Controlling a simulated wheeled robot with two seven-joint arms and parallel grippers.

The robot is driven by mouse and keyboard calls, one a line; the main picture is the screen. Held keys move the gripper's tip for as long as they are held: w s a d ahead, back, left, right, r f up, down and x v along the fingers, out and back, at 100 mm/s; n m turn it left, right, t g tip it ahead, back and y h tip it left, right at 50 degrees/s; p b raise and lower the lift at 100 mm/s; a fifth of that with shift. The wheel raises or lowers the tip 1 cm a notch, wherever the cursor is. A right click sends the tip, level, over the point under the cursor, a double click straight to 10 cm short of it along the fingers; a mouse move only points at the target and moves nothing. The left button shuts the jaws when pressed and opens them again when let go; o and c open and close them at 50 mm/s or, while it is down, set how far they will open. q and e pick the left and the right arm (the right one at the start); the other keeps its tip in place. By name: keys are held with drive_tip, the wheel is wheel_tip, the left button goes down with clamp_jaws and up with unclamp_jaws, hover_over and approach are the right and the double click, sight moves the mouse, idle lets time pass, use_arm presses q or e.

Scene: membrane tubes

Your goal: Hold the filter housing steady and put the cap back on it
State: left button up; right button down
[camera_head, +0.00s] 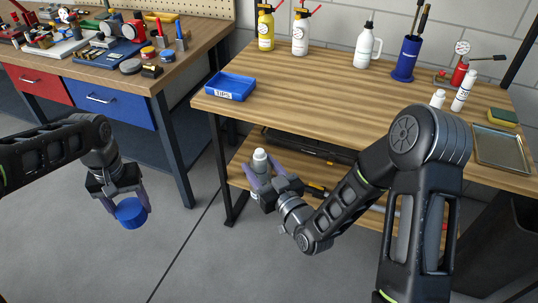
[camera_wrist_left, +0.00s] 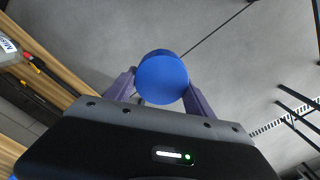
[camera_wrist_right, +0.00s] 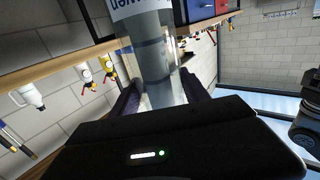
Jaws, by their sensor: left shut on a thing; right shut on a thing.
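The blue cap (camera_head: 131,213) is a short round cylinder. My left gripper (camera_head: 121,201) is shut on it and holds it in the air over the floor. The cap also shows between the fingers in the left wrist view (camera_wrist_left: 162,78). The filter housing (camera_head: 260,156) shows a white top in the head view. My right gripper (camera_head: 266,173) is shut around it, in front of the workbench. In the right wrist view the housing (camera_wrist_right: 157,62) is a clear grey tube with a partly visible label. Cap and housing are well apart.
The wooden workbench (camera_head: 310,88) carries a blue tips tray (camera_head: 230,87), bottles, a blue holder (camera_head: 406,60) and a metal tray (camera_head: 500,147). A lower shelf (camera_head: 240,165) lies behind my right gripper. Open floor lies between the grippers.

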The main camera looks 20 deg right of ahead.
drive_tip(key=s+a+f+n+g+y, duration=0.3)
drive_tip(key=s+a+f+n+y, duration=0.1)
drive_tip(key=a, duration=0.5)
drive_tip(key=s+n+y, duration=0.1)
drive_tip(key=s+y, duration=0.1)
drive_tip(key=y, duration=0.1)
drive_tip(key=shift+s+a+g, duration=0.3)
drive_tip(key=shift+s+a, duration=0.05)
drive_tip(key=shift+a, duration=0.05)
drive_tip(key=shift+f, duration=0.15)
use_arm(q)
drive_tip(key=d+r, duration=0.4)
drive_tip(key=d, duration=0.8)
drive_tip(key=s+d+r+m, duration=0.1)
drive_tip(key=d+r, duration=0.4)
drive_tip(key=d, duration=0.7)
drive_tip(key=shift+s, duration=0.2)
drive_tip(key=shift+d+f, duration=0.1)
drive_tip(key=shift+f, duration=0.15)
drive_tip(key=shift+f, duration=1.85)
drive_tip(key=shift+s, duration=0.1)
